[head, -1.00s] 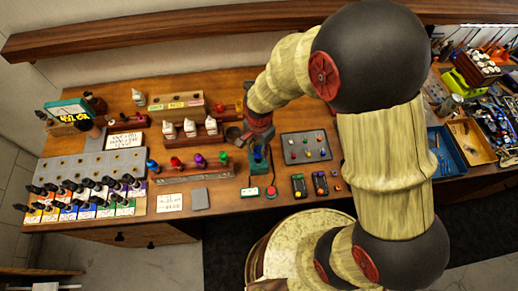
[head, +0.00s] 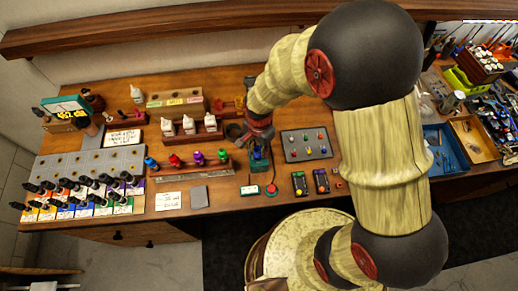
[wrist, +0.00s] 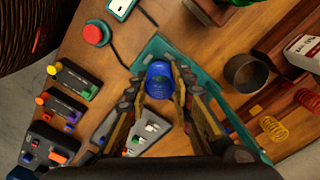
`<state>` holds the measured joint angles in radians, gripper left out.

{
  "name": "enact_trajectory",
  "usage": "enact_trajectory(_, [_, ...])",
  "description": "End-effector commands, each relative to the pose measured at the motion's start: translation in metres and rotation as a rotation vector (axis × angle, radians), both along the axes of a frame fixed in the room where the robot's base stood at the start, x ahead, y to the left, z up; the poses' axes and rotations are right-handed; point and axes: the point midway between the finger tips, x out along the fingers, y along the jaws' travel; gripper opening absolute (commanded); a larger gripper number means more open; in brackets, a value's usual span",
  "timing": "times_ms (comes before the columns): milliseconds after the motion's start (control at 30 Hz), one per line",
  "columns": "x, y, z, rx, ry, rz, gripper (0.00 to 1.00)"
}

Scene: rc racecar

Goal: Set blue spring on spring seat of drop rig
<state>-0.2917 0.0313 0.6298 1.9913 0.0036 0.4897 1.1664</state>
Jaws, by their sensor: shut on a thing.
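My gripper (wrist: 160,88) points down over a teal-edged rig base (wrist: 215,112) in the wrist view. It is shut on the blue spring (wrist: 158,76), which shows as a short, rounded blue piece between the fingertips. Single coils cannot be made out. In the head view, my gripper (head: 258,142) is at the drop rig (head: 258,164), near the front middle of the bench. The fingers and the blue spring cover the spring seat, so I cannot tell whether the spring touches it.
A red button (wrist: 96,34) and small control boxes (wrist: 75,78) are at the left. A grey tray (head: 306,146) is right of the rig.

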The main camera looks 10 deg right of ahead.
Motion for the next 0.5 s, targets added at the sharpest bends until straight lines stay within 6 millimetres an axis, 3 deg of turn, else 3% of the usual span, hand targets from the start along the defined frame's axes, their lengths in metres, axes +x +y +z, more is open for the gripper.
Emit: enact_trajectory(500, [0.0,0.0,-0.015,0.0,0.0,0.0,0.11])
